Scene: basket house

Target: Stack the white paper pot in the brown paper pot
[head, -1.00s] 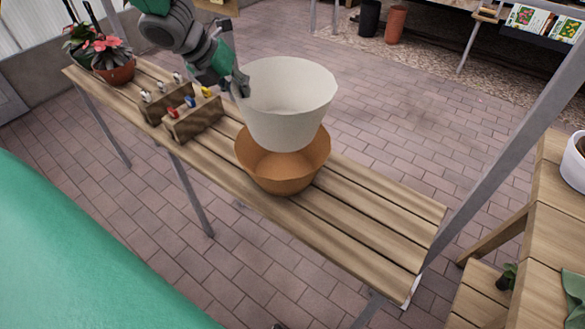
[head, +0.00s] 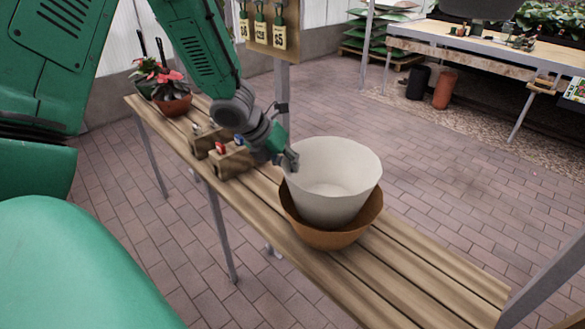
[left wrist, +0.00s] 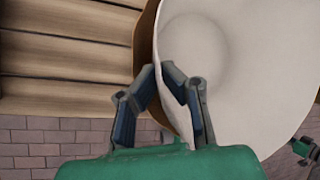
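The white paper pot (head: 337,185) sits upright with its lower part inside the wider brown paper pot (head: 329,237), which stands on the slatted bench. My left gripper (head: 291,163) is at the left rim of the white pot. In the left wrist view the left gripper's fingers (left wrist: 162,75) are closed on either side of the white pot's wall (left wrist: 232,60). A strip of the brown pot (left wrist: 146,40) shows beside it there. The white pot hides the inside of the brown pot, so I cannot tell whether it rests on the bottom. My right gripper is not seen in the head view.
The bench (head: 420,275) is bare to the right of the pots. A wooden holder (head: 228,162) with coloured tools stands left of them, under my left arm. A potted red plant (head: 172,92) is at the bench's far left end. A small dark object shows at the left wrist view's lower right.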

